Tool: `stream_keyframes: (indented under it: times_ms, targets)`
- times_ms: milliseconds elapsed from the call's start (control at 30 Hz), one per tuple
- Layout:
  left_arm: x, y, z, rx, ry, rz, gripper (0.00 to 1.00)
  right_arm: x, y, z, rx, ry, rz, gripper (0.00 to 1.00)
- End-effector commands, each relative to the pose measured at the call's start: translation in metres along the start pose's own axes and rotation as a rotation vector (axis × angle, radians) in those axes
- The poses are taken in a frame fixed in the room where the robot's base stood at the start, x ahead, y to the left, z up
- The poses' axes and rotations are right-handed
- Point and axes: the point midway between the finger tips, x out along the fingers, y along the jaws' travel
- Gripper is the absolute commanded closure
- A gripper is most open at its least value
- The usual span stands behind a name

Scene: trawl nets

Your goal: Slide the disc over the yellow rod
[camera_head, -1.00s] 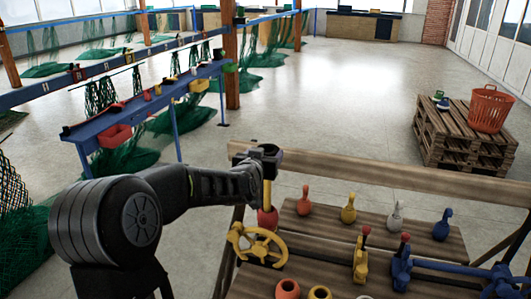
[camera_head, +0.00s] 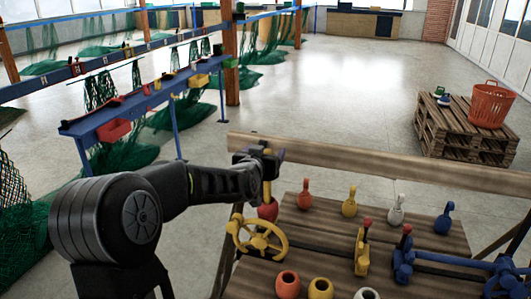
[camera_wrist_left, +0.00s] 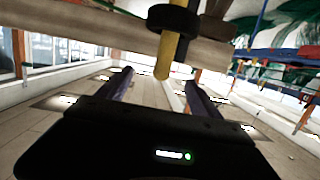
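The yellow rod (camera_head: 267,191) stands upright on a red rounded base (camera_head: 268,210) at the bench's left back. It also shows in the left wrist view (camera_wrist_left: 164,62), its end lying near the gap between my fingers. The disc, a thick black ring (camera_wrist_left: 172,20), is around the rod, away from that end; in the head view it is hard to separate from my dark gripper. My left gripper (camera_head: 266,153) is at the rod's upper part. Its two fingers (camera_wrist_left: 158,88) are apart, with nothing clamped between them. My right gripper is not in view.
A yellow handwheel (camera_head: 258,238) stands just in front of the rod. Several coloured pegs (camera_head: 349,203) stand along the bench, with levers (camera_head: 362,248) and round pots (camera_head: 320,288) nearer. A wooden beam (camera_head: 390,165) runs behind. A pallet stack (camera_head: 455,135) stands at right.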

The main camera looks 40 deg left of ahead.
Motion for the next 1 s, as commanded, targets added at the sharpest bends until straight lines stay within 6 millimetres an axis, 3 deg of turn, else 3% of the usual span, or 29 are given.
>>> stream_keyframes:
  times_ms: [167, 533, 1000]
  targets:
    - [0.0, 0.0, 0.0, 0.0, 0.0, 0.0, 0.1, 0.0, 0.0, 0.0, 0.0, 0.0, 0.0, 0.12]
    - [-0.006, 0.0, 0.0, 0.0, 0.0, 0.0, 0.1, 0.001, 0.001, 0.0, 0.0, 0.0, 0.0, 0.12]
    - [-0.07, -0.001, -0.001, -0.003, 0.002, 0.0, 0.1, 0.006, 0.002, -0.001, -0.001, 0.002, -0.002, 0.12]
